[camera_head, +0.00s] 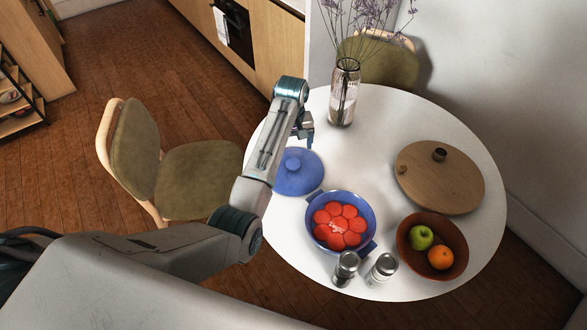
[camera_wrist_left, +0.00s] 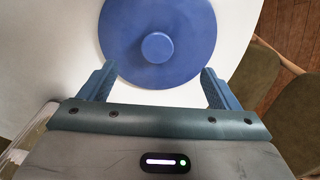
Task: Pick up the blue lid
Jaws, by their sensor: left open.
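The blue lid (camera_head: 299,176) lies flat on the round white table (camera_head: 385,115), near its left edge. It is a round disc with a raised knob in the middle. My left gripper (camera_head: 308,142) is just beyond and above the lid in the head view. In the left wrist view, the lid (camera_wrist_left: 157,70) shows ahead of my left gripper (camera_wrist_left: 158,78), with the knob between the two spread fingers. The fingers are open and hold nothing. I cannot tell the exact height of the fingers over the lid. My right gripper does not show.
A blue pot (camera_head: 314,236) with red round pieces stands near the lid. Two shakers (camera_head: 346,266), a brown fruit bowl (camera_head: 462,258), a wooden board (camera_head: 440,182) and a glass vase (camera_head: 343,95) with tall flowers share the table. A green chair (camera_head: 196,176) stands at left.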

